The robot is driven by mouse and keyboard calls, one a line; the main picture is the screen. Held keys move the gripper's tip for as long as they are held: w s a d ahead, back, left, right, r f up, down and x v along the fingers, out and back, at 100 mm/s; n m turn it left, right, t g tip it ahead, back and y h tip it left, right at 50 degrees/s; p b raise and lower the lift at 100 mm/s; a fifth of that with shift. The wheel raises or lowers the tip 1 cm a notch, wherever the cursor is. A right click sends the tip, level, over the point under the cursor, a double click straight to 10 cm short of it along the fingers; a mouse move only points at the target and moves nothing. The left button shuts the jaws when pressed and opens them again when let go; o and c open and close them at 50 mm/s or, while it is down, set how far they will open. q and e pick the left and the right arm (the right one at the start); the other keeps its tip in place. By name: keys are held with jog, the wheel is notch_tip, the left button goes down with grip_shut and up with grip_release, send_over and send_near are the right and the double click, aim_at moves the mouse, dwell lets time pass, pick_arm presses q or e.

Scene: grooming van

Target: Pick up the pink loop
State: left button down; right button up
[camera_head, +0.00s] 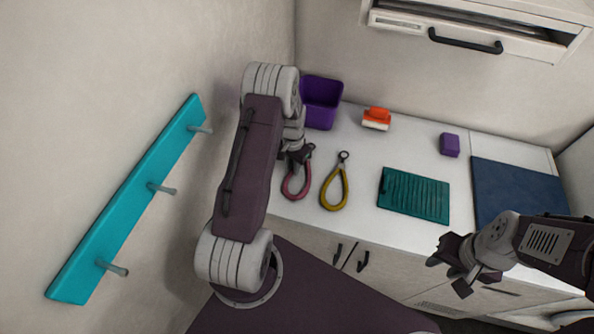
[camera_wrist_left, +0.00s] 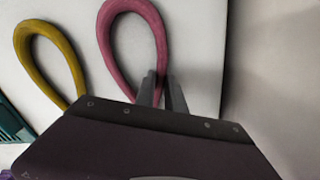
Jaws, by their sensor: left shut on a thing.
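The pink loop (camera_head: 296,190) lies at the left end of the white counter in the head view, its upper part covered by my left gripper (camera_head: 298,157). In the left wrist view the pink loop (camera_wrist_left: 132,22) runs down between the fingers of my left gripper (camera_wrist_left: 162,90), which are shut on it. My right gripper (camera_head: 463,269) hangs in front of the counter at the right, away from the loop, with its fingers spread and nothing seen between them.
A yellow loop (camera_head: 335,190) lies just right of the pink one. A green ridged mat (camera_head: 413,193), purple bin (camera_head: 321,102), orange-and-white brush (camera_head: 376,119), purple block (camera_head: 449,145) and dark blue mat (camera_head: 518,192) are on the counter. A teal peg rail (camera_head: 128,205) is on the left wall.

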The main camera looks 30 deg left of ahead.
pick_arm(q)
jog(key=r, duration=0.2)
jog(key=d+r+b, duration=0.1)
jog(key=r, duration=0.1)
jog(key=shift+w+r+b, duration=0.2)
jog(key=shift+r+b, duration=0.05)
jog(key=shift+b, duration=0.05)
jog(key=w+d+r+b, duration=0.2)
jog(key=d+r, duration=0.4)
jog(key=d, duration=0.4)
jog(key=shift+w+r, duration=0.25)
jog(key=shift+w, duration=0.65)
